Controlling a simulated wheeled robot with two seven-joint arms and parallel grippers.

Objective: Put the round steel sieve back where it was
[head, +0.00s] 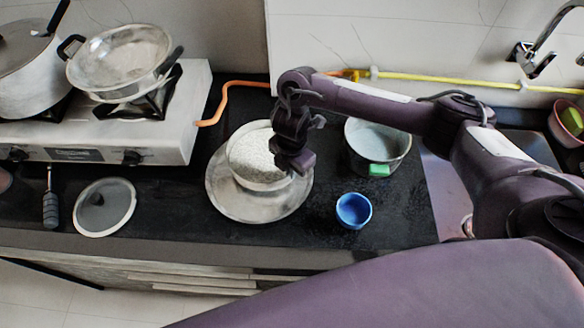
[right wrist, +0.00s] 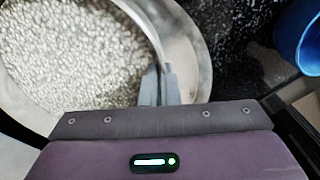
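The round steel sieve (head: 257,160), pale and speckled inside, is on or just above a wide steel plate (head: 222,197) on the black counter. Whether it touches the plate I cannot tell. Its speckled inside (right wrist: 75,55) fills the left of the right wrist view. My right gripper (head: 293,165) is at the sieve's right rim in the head view. In the right wrist view its fingers (right wrist: 160,84) are close together with the rim between them. My left gripper is not in view.
A steel pot (head: 378,148) and a blue cup (head: 353,211) stand right of the plate. A glass lid (head: 104,207) lies to the left. The stove (head: 180,120) holds a pan (head: 118,62) and a large pot (head: 28,85). An orange hose (head: 230,88) runs behind.

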